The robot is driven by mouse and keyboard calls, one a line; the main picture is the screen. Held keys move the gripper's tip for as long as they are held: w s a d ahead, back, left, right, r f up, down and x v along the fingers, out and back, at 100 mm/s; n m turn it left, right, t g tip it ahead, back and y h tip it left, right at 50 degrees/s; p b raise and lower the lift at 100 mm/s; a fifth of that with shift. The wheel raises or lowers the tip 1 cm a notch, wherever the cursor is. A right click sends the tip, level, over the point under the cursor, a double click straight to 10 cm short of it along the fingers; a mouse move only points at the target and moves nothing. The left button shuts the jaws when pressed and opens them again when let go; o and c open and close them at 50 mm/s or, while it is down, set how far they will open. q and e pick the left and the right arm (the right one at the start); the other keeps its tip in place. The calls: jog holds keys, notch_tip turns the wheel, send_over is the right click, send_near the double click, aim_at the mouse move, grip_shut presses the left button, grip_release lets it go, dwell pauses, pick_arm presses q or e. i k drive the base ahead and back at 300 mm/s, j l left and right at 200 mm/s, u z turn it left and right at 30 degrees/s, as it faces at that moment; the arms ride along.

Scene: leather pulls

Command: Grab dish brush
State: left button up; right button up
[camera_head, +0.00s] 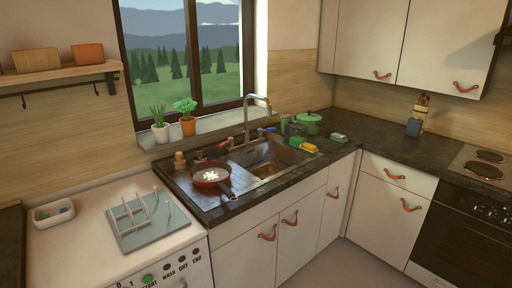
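I cannot make out a dish brush for certain. A small brown wooden-looking item (180,158) stands on the counter at the back left of the sink; it is too small to tell whether it is the brush. A red pan (201,183) with a dark handle sits on the drainboard left of the sink basin (268,160), with something white (210,175) in it. Neither of my grippers is in view.
A dish rack (146,226) and a white tray (54,216) sit on the white appliance top at left. A faucet (247,118) rises behind the basin. A yellow sponge (309,148) and green pots (308,124) stand right of it. The right counter is mostly clear.

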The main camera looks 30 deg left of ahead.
aim_at(180, 163)
jog(key=i+l, duration=0.1)
jog(key=i, duration=0.6)
jog(key=i+l+u, duration=0.15)
jog(key=i, duration=0.55)
